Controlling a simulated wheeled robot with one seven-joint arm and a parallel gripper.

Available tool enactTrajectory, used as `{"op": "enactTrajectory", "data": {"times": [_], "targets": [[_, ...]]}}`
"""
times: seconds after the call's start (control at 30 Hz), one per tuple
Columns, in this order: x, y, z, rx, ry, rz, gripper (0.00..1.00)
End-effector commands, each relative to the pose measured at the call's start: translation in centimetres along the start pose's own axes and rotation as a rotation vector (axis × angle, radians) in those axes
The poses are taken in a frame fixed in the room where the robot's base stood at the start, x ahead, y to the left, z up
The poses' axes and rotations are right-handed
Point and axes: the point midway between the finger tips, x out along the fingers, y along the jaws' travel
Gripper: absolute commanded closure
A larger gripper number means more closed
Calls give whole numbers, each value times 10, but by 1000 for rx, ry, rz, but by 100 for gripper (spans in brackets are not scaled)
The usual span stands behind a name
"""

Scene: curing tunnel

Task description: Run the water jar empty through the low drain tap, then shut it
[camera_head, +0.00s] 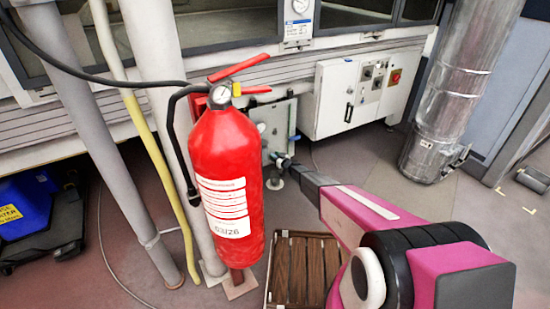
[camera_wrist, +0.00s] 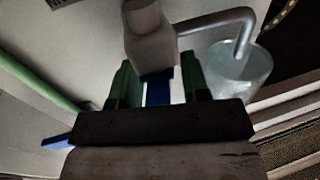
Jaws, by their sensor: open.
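In the wrist view, my gripper (camera_wrist: 159,82) is open, its two green-tipped fingers standing on either side of a narrow blue piece (camera_wrist: 158,92) that looks like a tap handle. The blue piece sits below a beige tap-like body (camera_wrist: 150,38); whether the fingers touch it I cannot tell. A grey bent pipe (camera_wrist: 215,22) runs from beside that body to a clear jar or cup (camera_wrist: 238,72) at right. Its water level cannot be made out. In the head view, my gripper (camera_head: 285,164) is small and dark at a grey panel (camera_head: 277,118), partly hidden by the extinguisher.
A red fire extinguisher (camera_head: 226,165) stands close in front, left of my arm. A slatted wooden platform (camera_head: 300,268) lies on the floor below. A white control box (camera_head: 355,92) and a silver duct (camera_head: 455,85) stand at right. A blue bin (camera_head: 28,205) is at left.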

Motion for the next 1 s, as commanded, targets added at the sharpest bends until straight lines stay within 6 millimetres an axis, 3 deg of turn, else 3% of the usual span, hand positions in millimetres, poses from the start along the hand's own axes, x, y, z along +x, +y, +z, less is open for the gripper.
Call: {"op": "enactTrajectory", "data": {"times": [0.17,0.3,0.67,1.0], "targets": [[0,0,0,0,0,0,57],[0,0,0,0,0,0,100],[0,0,0,-1,0,-27,100],[1,2,2,-1,1,-228,100]]}}
